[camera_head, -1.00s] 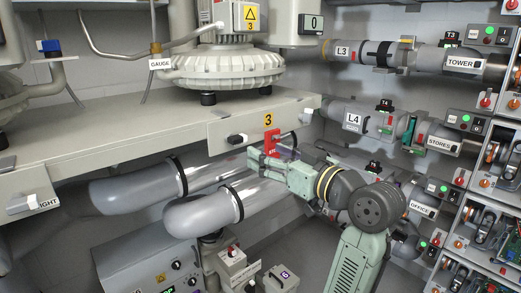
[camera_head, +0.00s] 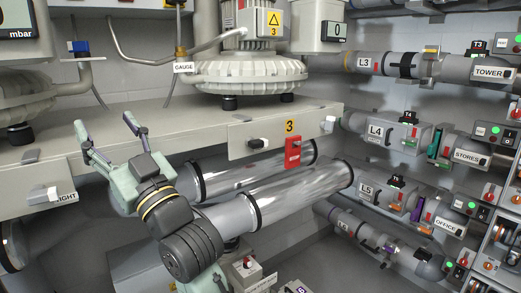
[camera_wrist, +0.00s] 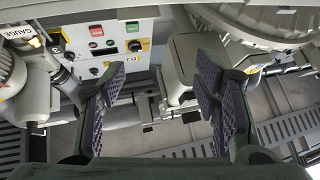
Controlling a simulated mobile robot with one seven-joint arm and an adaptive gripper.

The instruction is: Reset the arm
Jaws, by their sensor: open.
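My gripper (camera_head: 107,137) is at the left of the head view, in front of the bench's front edge. Its two fingers are spread apart and point up and to the left. It is open, with nothing between the fingers. In the wrist view my gripper (camera_wrist: 160,95) also shows open, with dark ridged pads facing each other across an empty gap. The arm behind it covers part of the pipes and the cabinet below.
The bench (camera_head: 215,120) carries a blower (camera_head: 250,75); a red tag (camera_head: 293,152) hangs at its front under the number 3. Large grey pipes (camera_head: 290,195) run below. Labelled lines such as L4 (camera_head: 375,131) and switch panels stand at the right.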

